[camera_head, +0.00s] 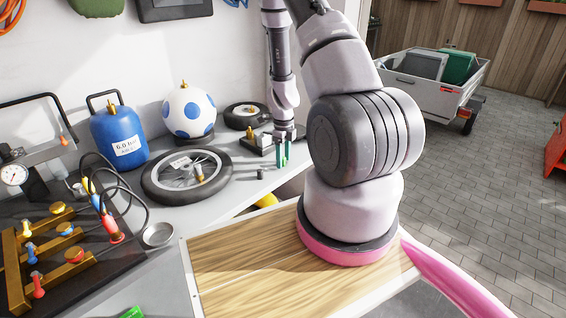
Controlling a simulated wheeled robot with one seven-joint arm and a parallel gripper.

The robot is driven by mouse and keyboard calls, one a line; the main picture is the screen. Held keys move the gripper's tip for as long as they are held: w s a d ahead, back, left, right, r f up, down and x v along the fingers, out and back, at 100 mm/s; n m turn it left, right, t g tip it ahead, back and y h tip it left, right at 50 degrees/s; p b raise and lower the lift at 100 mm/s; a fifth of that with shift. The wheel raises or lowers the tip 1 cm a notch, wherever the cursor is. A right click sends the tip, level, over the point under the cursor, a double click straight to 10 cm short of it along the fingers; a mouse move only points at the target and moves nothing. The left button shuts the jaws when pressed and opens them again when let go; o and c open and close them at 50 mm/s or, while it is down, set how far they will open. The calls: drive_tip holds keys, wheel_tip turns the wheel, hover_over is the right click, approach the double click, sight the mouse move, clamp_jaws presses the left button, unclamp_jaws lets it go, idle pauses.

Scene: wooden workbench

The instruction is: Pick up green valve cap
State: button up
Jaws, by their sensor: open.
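My gripper (282,164) points down over the grey bench at the wheel's right, with its two green-tinted fingers apart. I see nothing held between them, but they are small in this view. I cannot pick out a green valve cap with certainty. A small dark cylinder (260,174) stands on the bench just left of and in front of my gripper. A bright green object (132,312) is cut off by the bottom edge, and I cannot tell what it is.
A brass manifold (72,269) with coloured caps and hoses is at left, beside a metal dish (158,235).

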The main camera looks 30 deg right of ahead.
clamp_jaws()
drive_tip(key=shift+r, duration=0.2)
